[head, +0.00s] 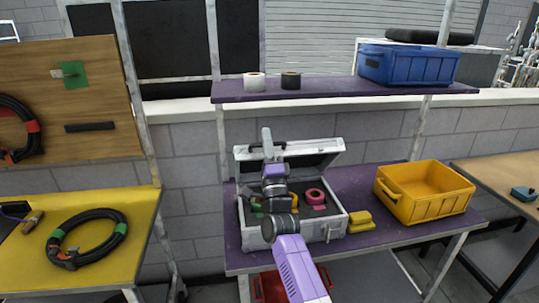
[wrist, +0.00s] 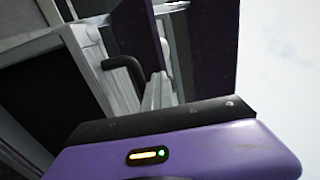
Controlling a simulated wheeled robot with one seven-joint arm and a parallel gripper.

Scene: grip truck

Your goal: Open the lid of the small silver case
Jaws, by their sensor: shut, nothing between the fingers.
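The small silver case (head: 335,232) stands on the purple lower shelf with its lid (head: 318,147) raised and leaning back. A pink tape roll (head: 315,196) and some green and yellow items show inside; my arm hides part of the inside. My gripper (head: 266,134) is shut and empty, upright in front of the left part of the raised lid; I cannot tell whether it touches. In the wrist view, my purple and black wrist housing fills the bottom, and a dark curved handle-like piece (wrist: 128,70) shows beyond it.
A yellow crate (head: 430,207) and a small yellow object (head: 359,221) are right of the case. The upper shelf (head: 330,90) holds two tape rolls and a blue crate (head: 411,66). A yellow table (head: 130,235) with a coiled hose (head: 87,238) is left.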

